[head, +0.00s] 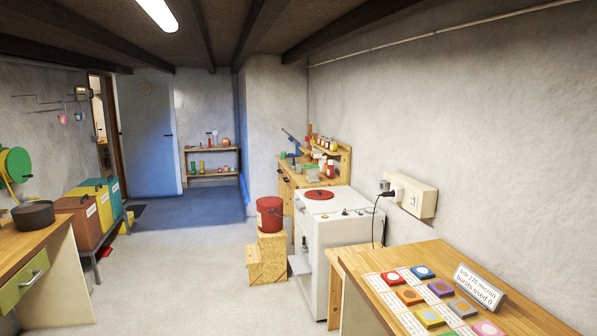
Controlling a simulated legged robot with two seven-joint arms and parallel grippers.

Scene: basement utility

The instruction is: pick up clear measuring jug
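I cannot make out a clear measuring jug anywhere in the head view. The wooden workbench (285,188) at the back right holds several small bottles and tools, too small and crowded to tell apart. The far wall shelf (212,174) also holds several small items that I cannot identify as a jug. Neither of my grippers is in view.
A white top-loading machine (342,240) stands against the right wall. Beside it a red bucket (270,214) sits on a wooden step (268,262). A table (378,303) with coloured tiles is front right. A dark pot (33,214) is at left. The middle floor (180,270) is clear.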

